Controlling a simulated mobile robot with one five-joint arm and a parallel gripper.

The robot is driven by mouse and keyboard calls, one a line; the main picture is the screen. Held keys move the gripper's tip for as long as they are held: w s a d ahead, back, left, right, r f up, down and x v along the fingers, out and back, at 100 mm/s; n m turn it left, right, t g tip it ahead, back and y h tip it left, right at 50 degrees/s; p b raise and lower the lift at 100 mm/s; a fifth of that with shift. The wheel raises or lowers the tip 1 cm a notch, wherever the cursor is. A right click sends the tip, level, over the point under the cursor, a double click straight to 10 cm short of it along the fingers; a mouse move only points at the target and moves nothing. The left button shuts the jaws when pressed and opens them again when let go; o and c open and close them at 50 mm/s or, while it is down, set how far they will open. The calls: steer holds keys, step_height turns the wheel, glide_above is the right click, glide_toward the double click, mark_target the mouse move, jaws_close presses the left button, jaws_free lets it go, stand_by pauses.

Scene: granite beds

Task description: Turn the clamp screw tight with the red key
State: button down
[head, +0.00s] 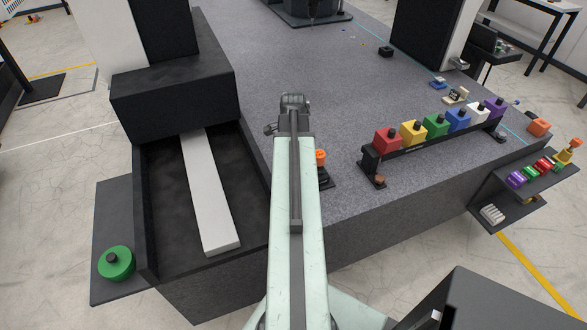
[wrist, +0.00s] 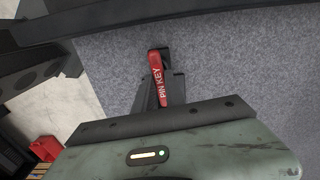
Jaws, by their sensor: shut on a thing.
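A red key (wrist: 158,76) lettered "PIN KEY" shows upper middle in the wrist view. My gripper (wrist: 165,88) is shut on it, with dark finger parts beside the red handle. In the head view my gripper (head: 291,103) is over the granite bed (head: 345,90), beyond the end of my pale green arm. The key cannot be made out in the head view. I cannot pick out the clamp screw in either view, nor tell whether the key's tip touches anything.
An orange knob (head: 320,156) on a dark base stands just right of my arm. A rack bar (head: 430,143) with several coloured blocks stands further right. A dark trough with a pale bar (head: 208,190) lies left. Open granite lies between my gripper and the rack.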

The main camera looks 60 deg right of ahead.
steer(key=m, duration=0.3)
steer(key=shift+w+m, duration=0.1)
steer(key=shift+m, duration=0.2)
steer(key=c, duration=1.5)
jaws_free()
steer(key=shift+c, duration=0.2)
steer(key=shift+r, duration=0.1)
step_height(320, 180, up, 6)
steer(key=p, duration=0.6)
step_height(320, 180, up, 8)
steer(key=p, duration=0.7)
steer(key=shift+f+p, duration=0.2)
steer(key=shift+p, duration=0.2)
